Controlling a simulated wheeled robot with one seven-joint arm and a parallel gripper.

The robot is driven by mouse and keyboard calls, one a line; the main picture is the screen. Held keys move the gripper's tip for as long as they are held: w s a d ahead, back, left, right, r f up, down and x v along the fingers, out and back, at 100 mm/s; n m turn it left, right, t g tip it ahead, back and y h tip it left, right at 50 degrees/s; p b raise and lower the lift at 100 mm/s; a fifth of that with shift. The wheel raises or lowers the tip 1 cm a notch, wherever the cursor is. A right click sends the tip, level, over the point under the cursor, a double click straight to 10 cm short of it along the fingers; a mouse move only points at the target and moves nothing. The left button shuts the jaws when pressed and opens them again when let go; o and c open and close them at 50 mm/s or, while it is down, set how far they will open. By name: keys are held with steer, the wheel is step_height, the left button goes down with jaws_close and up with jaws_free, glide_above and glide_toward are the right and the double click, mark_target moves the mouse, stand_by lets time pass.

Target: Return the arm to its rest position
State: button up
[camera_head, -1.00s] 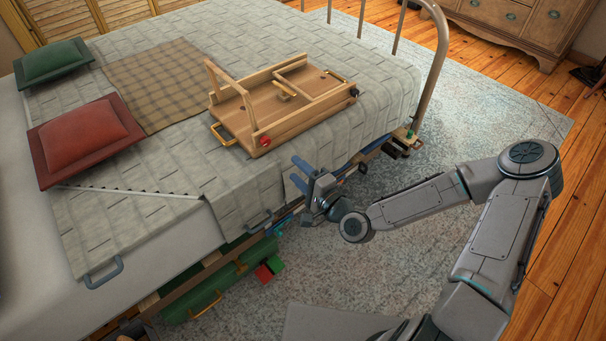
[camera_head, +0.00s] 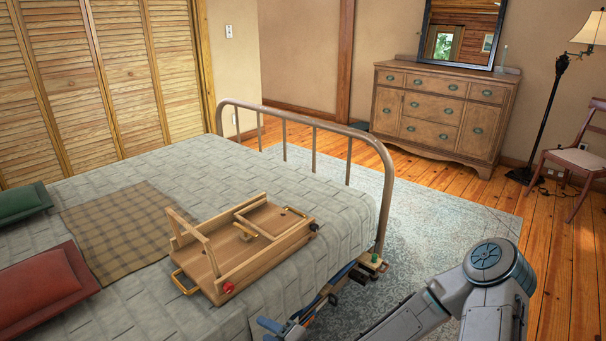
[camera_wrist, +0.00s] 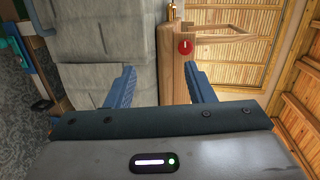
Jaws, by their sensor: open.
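My gripper (camera_head: 284,328) is at the bottom edge of the head view, beside the near edge of the bed (camera_head: 150,305). Its blue fingers also show in the wrist view (camera_wrist: 160,78), spread apart with nothing between them. My grey arm reaches in from the lower right with its elbow raised; much of the forearm and wrist is cut off by the frame. A wooden tray-like frame (camera_head: 212,262) with a handle and red knob lies on the bed, apart from my gripper. It also shows beyond the fingers in the wrist view (camera_wrist: 172,70).
A metal bed rail (camera_head: 300,119) rises at the bed's end. A plaid blanket (camera_head: 115,228), a red cushion (camera_head: 40,290) and a green cushion (camera_head: 22,202) lie on the bed. A dresser (camera_head: 440,115), lamp (camera_head: 548,115) and chair (camera_head: 580,160) stand beyond the open rug (camera_head: 450,215).

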steer(key=s+d+r+n+g+h+p, duration=0.1)
steer(key=d+r+n+g+h+p, duration=0.25)
steer(key=d+r+h, duration=0.4)
steer(key=s+d+r+n+g+h+p, duration=0.15)
steer(key=d+r+n+h+p, duration=0.3)
steer(key=d, duration=0.55)
steer(key=s+d+r+p, duration=0.2)
steer(key=s+r+p, duration=0.1)
steer(key=r, duration=0.5)
steer(key=s+d+r+m+p, duration=0.1)
steer(key=s+d+r+p, duration=0.1)
steer(key=s+r, duration=0.4)
steer(key=s+d+r+g+h+p, duration=0.1)
steer(key=s+d+r+p, duration=0.1)
steer(key=r, duration=0.9)
steer(key=shift+s+r+p, duration=0.35)
steer(key=shift+s+p, duration=0.45)
steer(key=shift+s, duration=0.35)
